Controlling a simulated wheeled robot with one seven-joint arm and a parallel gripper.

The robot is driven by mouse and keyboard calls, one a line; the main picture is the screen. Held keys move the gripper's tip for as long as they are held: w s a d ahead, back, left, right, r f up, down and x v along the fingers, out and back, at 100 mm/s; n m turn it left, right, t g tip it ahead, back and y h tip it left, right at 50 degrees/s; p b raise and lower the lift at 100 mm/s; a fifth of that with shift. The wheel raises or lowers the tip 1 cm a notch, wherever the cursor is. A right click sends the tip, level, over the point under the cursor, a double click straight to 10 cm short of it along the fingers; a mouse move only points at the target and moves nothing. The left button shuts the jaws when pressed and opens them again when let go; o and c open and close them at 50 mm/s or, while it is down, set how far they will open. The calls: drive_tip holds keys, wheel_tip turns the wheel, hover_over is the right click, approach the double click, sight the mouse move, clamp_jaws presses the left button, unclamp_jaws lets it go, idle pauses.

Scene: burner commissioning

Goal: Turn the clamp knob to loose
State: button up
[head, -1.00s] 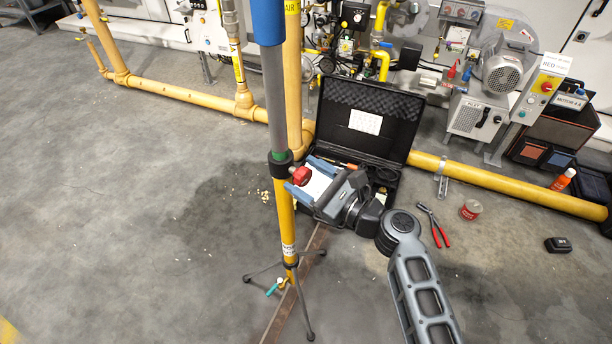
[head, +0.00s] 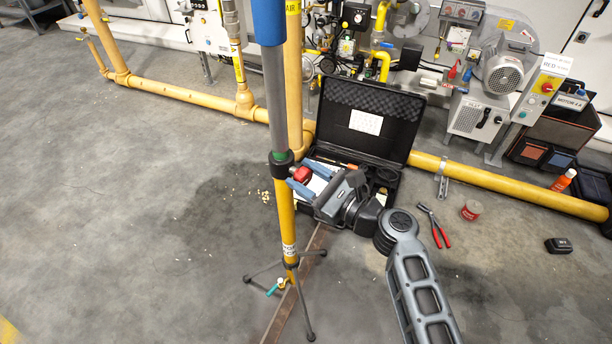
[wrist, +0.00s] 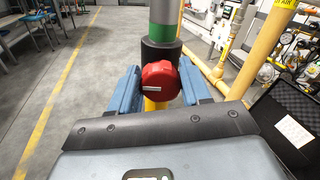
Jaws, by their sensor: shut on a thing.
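The red clamp knob (head: 302,174) sits on the black collar (head: 281,165) of an upright stand with a grey upper tube and yellow lower tube. In the wrist view the knob (wrist: 160,82) is centred, with a pale, nearly level line on its face. A green band (wrist: 164,33) shows on the tube above the collar. My gripper (head: 299,177) comes from the right, its blue fingers on either side of the knob, shut on it. In the head view the fingers partly hide the knob.
The stand's tripod legs (head: 264,271) spread on the floor below. An open black case (head: 389,110) lies behind my gripper, near a yellow floor pipe (head: 470,176). Red-handled pliers (head: 436,232) and a red tin (head: 471,210) lie to the right.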

drive_tip(key=n+b, duration=0.3)
drive_tip(key=shift+s+f+n, duration=0.1)
drive_tip(key=shift+f+n, duration=0.15)
drive_tip(key=shift+n, duration=0.05)
drive_tip(key=n+b, duration=0.3)
drive_tip(key=shift+n+b, duration=0.3)
drive_tip(key=shift+b, duration=0.05)
drive_tip(key=n+b, duration=0.3)
drive_tip(key=shift+a+f+n, duration=0.1)
drive_tip(key=shift+f+n, duration=0.05)
drive_tip(key=shift+n, duration=0.25)
drive_tip(key=n+b, duration=0.4)
drive_tip(key=shift+s+f+b, duration=0.1)
drive_tip(key=shift+f+b, duration=0.05)
drive_tip(key=shift+b, duration=0.25)
drive_tip(key=n+b, duration=0.6)
drive_tip(key=shift+f+n, duration=0.1)
drive_tip(key=shift+n, duration=0.3)
drive_tip(key=shift+n+b, duration=2.15)
drive_tip(key=shift+n, duration=0.05)
